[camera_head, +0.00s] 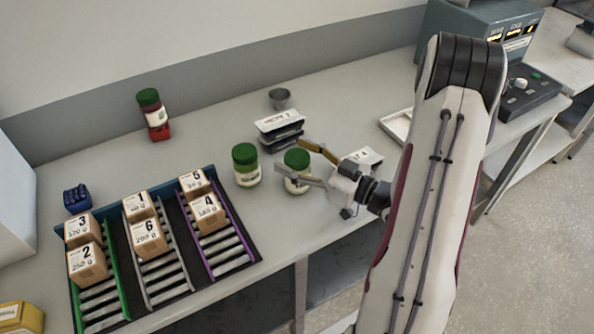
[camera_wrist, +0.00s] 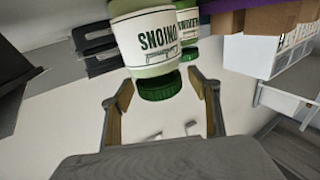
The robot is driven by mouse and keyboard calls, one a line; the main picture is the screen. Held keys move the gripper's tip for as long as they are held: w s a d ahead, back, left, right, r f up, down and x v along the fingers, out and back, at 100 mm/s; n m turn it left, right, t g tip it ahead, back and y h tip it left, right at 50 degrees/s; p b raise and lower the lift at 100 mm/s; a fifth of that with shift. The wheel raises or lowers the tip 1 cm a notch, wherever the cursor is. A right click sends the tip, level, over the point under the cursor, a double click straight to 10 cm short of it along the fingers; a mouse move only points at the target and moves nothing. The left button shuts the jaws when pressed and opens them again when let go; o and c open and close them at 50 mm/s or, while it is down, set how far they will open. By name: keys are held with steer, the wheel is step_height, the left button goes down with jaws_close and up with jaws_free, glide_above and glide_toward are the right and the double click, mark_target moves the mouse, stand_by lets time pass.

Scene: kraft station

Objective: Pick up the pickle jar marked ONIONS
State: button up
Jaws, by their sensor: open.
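The jar marked ONIONS (camera_wrist: 158,42) appears upside down in the wrist view, with a white label and a green lid (camera_wrist: 160,87). In the head view this green-lidded jar (camera_head: 296,184) stands on the bench. My gripper (camera_head: 292,157) is open, with one finger on either side of the jar. In the wrist view the lid lies between the spread fingertips, with gaps on both sides. I cannot tell whether either finger touches the jar.
A second green-lidded jar (camera_head: 246,175) stands close by on the left. Black trays (camera_head: 281,137) and a small metal cup (camera_head: 279,98) are behind. A rack (camera_head: 250,248) of numbered boxes is at left.

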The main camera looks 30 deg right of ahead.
stand_by(0.5)
jaws_close()
steer(key=shift+r, duration=0.2)
steer(key=shift+r, duration=4.8)
